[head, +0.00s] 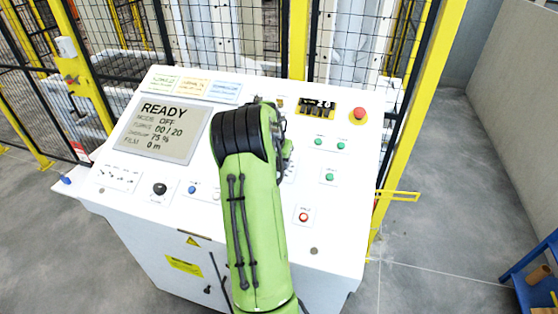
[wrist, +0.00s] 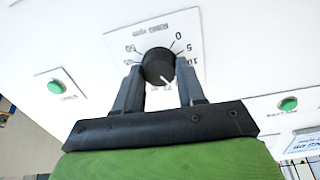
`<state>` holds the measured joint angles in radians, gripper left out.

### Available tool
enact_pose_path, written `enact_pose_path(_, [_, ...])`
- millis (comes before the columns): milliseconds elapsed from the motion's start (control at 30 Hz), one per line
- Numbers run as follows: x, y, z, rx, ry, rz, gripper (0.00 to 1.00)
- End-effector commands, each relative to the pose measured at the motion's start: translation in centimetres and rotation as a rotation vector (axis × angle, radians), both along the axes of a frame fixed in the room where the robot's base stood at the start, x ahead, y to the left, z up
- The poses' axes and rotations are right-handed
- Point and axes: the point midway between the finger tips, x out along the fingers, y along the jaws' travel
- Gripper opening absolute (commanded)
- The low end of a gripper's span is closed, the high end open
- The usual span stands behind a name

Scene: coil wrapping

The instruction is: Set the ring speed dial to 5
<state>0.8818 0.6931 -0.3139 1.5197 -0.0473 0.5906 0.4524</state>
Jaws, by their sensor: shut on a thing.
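The ring speed dial (wrist: 158,66) is a black round knob on a white scale plate (wrist: 187,22) in the wrist view. The scale is seen turned, with 0 and 5 at the upper right and 10 at the right. The knob's white mark points to the lower right, past the 10 and away from the 5. My gripper (wrist: 159,75) is shut on the knob, one finger on each side. The lower scale is partly hidden by the knob and fingers. In the head view my arm hides the dial and the fingertips.
The white console (head: 255,232) has a screen reading READY (head: 164,128), a red emergency button (head: 359,114), a black knob (head: 159,189) and several green buttons. A green button (wrist: 56,87) is left of the dial and another (wrist: 288,104) right. A yellow-post fence stands behind.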

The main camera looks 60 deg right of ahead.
Motion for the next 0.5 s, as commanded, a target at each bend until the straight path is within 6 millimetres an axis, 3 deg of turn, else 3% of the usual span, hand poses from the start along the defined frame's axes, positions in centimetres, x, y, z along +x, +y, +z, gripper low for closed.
enact_pose_path(500, [0.08, 0.02, -0.12, -0.022, 0.122, 0.275, 0.09])
